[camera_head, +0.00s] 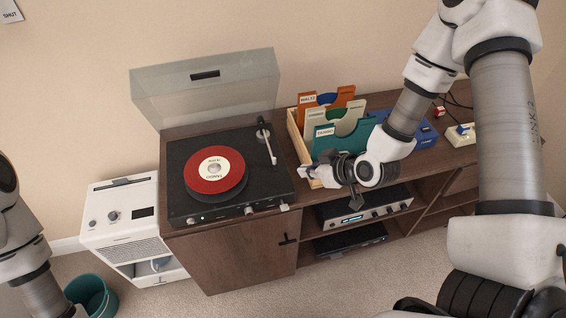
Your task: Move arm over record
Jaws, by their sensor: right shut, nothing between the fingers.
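A black record player (240,196) sits on the wooden cabinet with its clear lid (206,88) raised. A red record (215,171) with a pale centre label lies on the platter. The white tonearm (267,146) is to the right of the record, apart from it, with its pivot at the back right of the player. My right gripper (307,172) is shut and empty, just right of the player, in front of the record crate and pointing left. My left arm shows at the lower left edge, but its gripper is out of view.
A wooden crate (298,148) of colored record sleeves stands right of the player. A blue box (420,135) is farther right. An amplifier (365,207) sits on the shelf below. A white appliance (130,222) and a teal bin (92,296) stand left of the cabinet (225,258).

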